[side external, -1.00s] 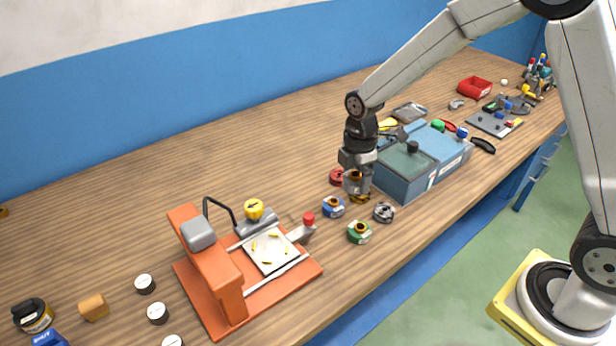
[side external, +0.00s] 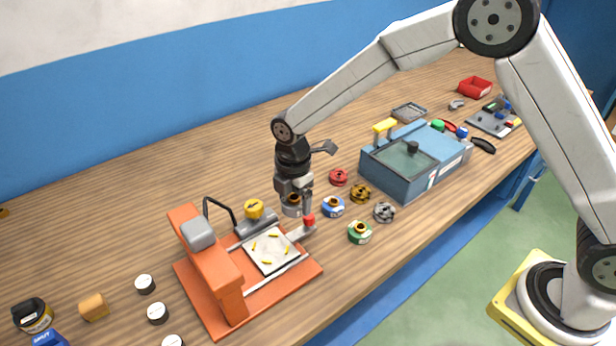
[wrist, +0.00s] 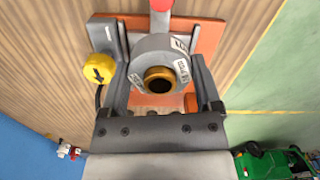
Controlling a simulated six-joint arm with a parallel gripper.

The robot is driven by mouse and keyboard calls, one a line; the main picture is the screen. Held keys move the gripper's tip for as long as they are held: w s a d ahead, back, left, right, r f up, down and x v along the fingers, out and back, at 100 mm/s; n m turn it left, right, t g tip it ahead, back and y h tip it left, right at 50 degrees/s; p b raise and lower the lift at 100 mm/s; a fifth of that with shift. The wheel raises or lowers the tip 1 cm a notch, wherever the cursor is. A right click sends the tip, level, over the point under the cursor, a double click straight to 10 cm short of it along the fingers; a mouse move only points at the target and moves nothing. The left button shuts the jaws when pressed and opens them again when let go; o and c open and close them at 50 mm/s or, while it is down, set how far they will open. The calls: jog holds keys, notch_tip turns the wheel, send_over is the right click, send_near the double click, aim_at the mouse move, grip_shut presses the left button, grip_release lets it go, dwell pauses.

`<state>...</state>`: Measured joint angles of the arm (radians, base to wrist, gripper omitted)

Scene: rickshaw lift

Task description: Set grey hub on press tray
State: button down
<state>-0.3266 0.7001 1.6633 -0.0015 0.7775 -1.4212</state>
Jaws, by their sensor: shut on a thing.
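My gripper (side external: 293,206) is shut on the grey hub (side external: 288,210), a grey ring with a gold-brown centre. It holds the hub above the back right of the press. In the wrist view the grey hub (wrist: 171,46) sits between the two fingers. The press tray (side external: 265,260) is a pale square plate with yellow marks, on the orange press base, lower and a little left of the hub in the side view. The tray looks empty. In the wrist view the hub and gripper hide most of it.
A red-knobbed lever (side external: 309,221) stands right of the tray. Red, yellow, blue and green spools and a darker grey one (side external: 384,213) lie right. A blue box (side external: 400,180) stands further right.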

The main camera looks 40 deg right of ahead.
jog(key=n, duration=0.2)
send_over(271, 249)
jog(key=shift+f, duration=0.45)
jog(key=shift+f, duration=0.15)
jog(key=shift+f, duration=3.05)
jog(key=shift+f, duration=0.45)
grip_release()
jog(key=shift+r, duration=0.1)
dwell(0.5)
